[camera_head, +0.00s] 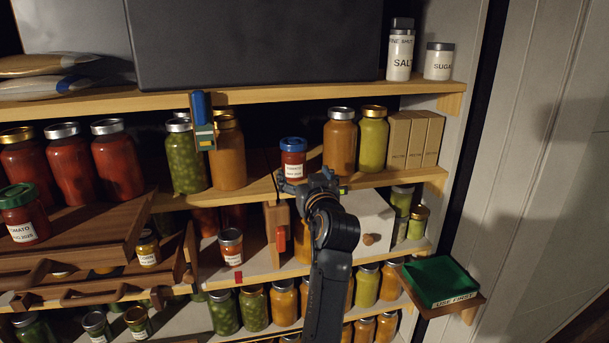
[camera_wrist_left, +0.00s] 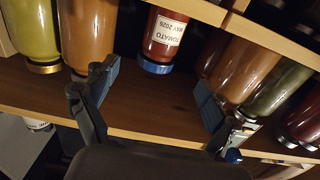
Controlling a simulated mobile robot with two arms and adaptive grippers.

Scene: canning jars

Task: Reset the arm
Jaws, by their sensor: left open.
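My left gripper (camera_head: 308,182) is at the front edge of the middle shelf, with its arm coming up from below. In the left wrist view, which is upside down, its two fingers (camera_wrist_left: 155,95) are wide apart with nothing between them. A small red tomato jar with a blue lid (camera_head: 292,158) stands upright on that shelf just beyond the gripper. It also shows in the wrist view (camera_wrist_left: 165,35), beyond the fingertips and apart from them. Its label reads tomato, May 2026. My right gripper is not in view.
Orange jars (camera_head: 340,142) (camera_head: 228,155) stand on both sides of the tomato jar. A blue and yellow item (camera_head: 202,120) is in front of the left jars.

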